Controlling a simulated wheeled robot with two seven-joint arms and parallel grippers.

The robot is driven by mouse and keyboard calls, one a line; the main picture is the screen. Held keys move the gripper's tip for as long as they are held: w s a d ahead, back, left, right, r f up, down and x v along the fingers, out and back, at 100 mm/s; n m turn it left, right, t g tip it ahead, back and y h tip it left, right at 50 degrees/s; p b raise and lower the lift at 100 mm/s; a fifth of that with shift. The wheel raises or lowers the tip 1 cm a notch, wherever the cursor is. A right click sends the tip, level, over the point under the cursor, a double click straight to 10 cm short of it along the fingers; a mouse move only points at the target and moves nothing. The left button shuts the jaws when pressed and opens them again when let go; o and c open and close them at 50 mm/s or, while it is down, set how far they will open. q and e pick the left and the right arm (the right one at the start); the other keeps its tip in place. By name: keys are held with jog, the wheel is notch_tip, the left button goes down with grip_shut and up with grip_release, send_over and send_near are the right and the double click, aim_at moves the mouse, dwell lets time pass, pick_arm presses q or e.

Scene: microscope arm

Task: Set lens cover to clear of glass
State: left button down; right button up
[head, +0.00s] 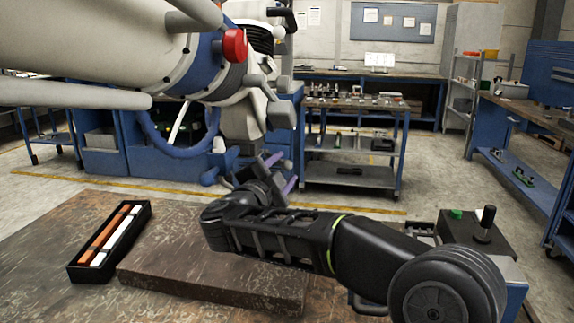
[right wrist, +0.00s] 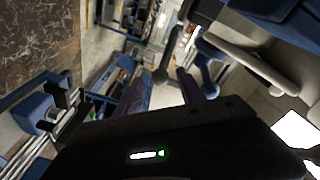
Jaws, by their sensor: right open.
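The microscope arm (head: 110,45) reaches in from the upper left in the head view, with a red knob (head: 234,45), a blue ring and grey fittings at its end. Its lower head (head: 240,120) hangs behind my right gripper (head: 281,171). I cannot tell which part is the lens cover. My right gripper is open, its purplish fingers pointing away under the microscope head. In the right wrist view, a dark bar (right wrist: 172,50) and a grey-blue lever (right wrist: 206,68) show near the fingertips (right wrist: 162,78); contact cannot be told. My left gripper is out of view.
A brown slab (head: 210,265) lies on the worn table below my right arm. A black tray (head: 108,240) with orange and white bars sits left of it. A black box with a joystick (head: 485,228) stands at right. Shelves and benches stand farther back.

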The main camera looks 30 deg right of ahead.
jog(key=shift+x, duration=1.5)
jog(key=shift+c, duration=0.5)
jog(key=c, duration=0.9)
grip_shut()
jog(key=shift+f, duration=0.15)
